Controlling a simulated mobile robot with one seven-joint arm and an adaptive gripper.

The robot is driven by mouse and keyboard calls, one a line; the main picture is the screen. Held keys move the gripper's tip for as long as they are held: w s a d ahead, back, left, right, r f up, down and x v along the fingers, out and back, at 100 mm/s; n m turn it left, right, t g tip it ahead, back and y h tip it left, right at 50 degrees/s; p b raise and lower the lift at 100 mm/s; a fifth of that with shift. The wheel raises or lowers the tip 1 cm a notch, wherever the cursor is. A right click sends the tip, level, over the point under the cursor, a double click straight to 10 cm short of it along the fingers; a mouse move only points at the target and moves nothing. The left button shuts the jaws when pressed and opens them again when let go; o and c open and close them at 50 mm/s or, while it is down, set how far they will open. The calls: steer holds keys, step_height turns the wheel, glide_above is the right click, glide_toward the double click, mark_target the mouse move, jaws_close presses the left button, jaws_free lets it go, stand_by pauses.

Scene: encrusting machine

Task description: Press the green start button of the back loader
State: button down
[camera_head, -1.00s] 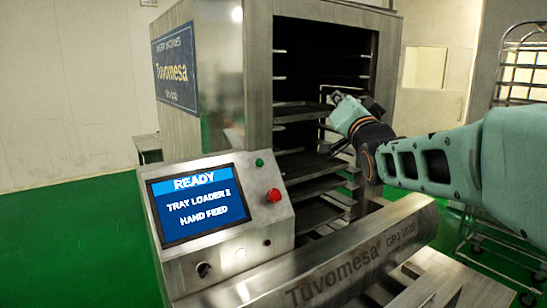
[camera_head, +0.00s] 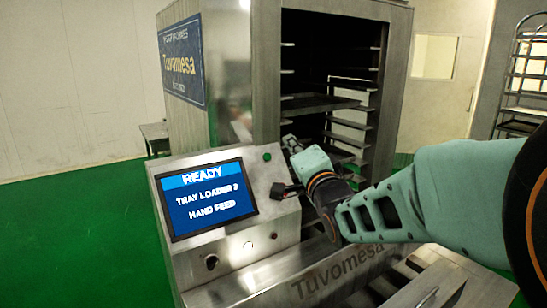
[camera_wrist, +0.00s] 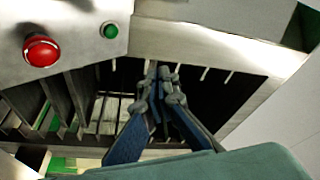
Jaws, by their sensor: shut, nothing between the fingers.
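The small green button (camera_head: 267,157) sits at the top right of the loader's control panel (camera_head: 240,230). In the wrist view the green button (camera_wrist: 110,31) is at the upper left, above and left of my fingertips, with a clear gap in the picture. My gripper (camera_wrist: 163,72) is shut and empty.
A wheeled rack (camera_head: 520,90) stands at the right.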

mark_target(267, 157)
steer(key=shift+w+a+f+b, duration=0.55)
steer(key=shift+w+a+f, duration=0.1)
steer(key=shift+w+f, duration=0.3)
steer(key=shift+w+a+f+b, duration=0.5)
steer(key=shift+w+a+f, duration=0.2)
steer(key=shift+w, duration=0.3)
steer(key=shift+w+a+f+b, duration=0.55)
steer(key=shift+w+a+f, duration=0.1)
steer(key=shift+w+f, duration=0.3)
steer(key=shift+r, duration=0.15)
steer(key=shift+w, duration=0.1)
steer(key=shift+w+a+f+b, duration=0.15)
steer(key=shift+f+b, duration=0.2)
steer(key=shift+b, duration=0.25)
steer(key=shift+w, duration=0.1)
steer(key=shift+r, duration=0.1)
